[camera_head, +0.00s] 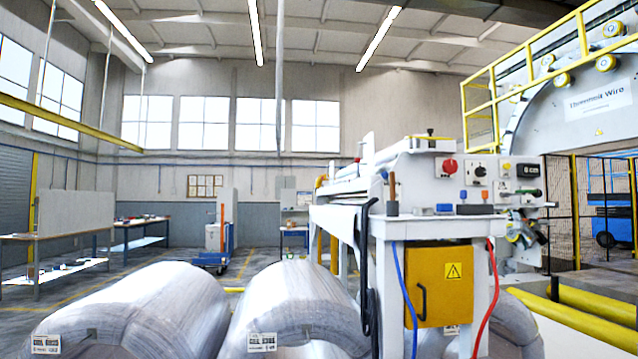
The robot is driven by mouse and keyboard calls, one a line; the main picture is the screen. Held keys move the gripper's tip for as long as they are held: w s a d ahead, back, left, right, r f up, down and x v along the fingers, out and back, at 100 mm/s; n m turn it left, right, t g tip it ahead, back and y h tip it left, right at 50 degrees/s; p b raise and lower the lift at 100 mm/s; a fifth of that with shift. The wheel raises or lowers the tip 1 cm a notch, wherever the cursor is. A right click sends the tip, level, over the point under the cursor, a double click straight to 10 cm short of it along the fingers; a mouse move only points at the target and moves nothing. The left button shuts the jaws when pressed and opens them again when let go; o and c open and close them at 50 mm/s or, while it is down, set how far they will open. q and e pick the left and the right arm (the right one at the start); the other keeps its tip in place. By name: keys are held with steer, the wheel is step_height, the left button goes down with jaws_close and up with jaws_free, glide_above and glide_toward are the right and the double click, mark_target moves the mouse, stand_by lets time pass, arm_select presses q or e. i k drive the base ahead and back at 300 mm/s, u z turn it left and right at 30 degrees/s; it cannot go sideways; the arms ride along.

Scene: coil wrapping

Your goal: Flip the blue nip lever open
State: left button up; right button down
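A white machine (432,172) stands right of centre, with a control panel that has a red button, a dark knob and a digital display. I cannot tell whether any of these is the blue nip lever, or whether the lever is open or shut. Neither of my grippers is in view.
Large wrapped coils (140,310) lie in front, left of the machine. A yellow cabinet (438,285) with blue and red hoses hangs below the ledge. Yellow rollers (590,305) lie at the right, near a fence. Open floor and workbenches (70,237) are at the left.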

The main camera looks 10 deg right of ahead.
mark_target(384, 174)
steer(key=u, duration=0.3)
steer(key=i, duration=1.45)
steer(key=z, duration=0.95)
